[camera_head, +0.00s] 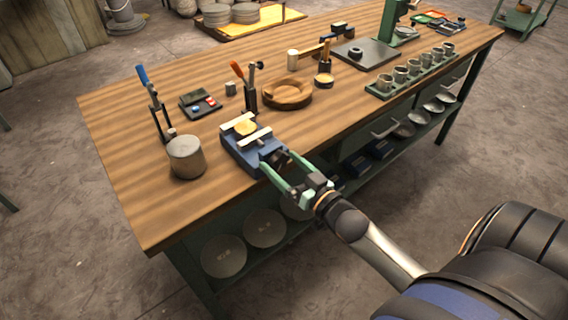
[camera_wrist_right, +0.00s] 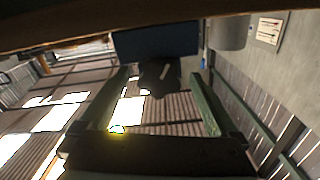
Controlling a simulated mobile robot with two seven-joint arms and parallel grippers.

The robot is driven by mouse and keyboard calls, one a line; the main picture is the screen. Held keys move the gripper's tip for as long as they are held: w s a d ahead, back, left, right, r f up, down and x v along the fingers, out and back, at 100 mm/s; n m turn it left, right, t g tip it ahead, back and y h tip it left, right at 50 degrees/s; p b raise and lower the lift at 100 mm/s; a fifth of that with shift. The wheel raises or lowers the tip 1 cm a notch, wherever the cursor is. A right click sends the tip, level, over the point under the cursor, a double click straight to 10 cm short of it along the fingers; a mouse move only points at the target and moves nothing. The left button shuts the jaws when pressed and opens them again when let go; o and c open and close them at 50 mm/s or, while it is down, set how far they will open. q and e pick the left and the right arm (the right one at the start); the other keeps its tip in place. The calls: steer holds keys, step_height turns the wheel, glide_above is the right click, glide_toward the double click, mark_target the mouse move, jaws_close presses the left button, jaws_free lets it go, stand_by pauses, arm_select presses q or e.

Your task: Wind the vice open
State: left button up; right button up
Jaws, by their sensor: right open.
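The blue vice (camera_head: 244,155) stands at the front edge of the wooden bench, with pale jaw faces and a round yellowish piece (camera_head: 245,128) between them. My right gripper (camera_head: 279,170) is open, its green fingers pointing at the vice's front end. In the right wrist view the gripper (camera_wrist_right: 165,90) has its two fingers wide apart. The dark front end of the vice (camera_wrist_right: 158,77) lies between or just beyond the fingertips there, below the blue body (camera_wrist_right: 156,40). I cannot tell whether a finger touches it. The vice handle is not clear. My left gripper is not in view.
A grey cylinder (camera_head: 186,157) stands left of the vice on the bench (camera_head: 130,190). A wooden bowl (camera_head: 287,94), upright clamps (camera_head: 152,100) and a green tray of metal cups (camera_head: 410,75) are farther back. Drawers and a lower shelf with discs (camera_head: 264,228) are under the bench.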

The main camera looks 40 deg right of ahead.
steer(key=shift+c, duration=0.2)
steer(key=c, duration=1.3)
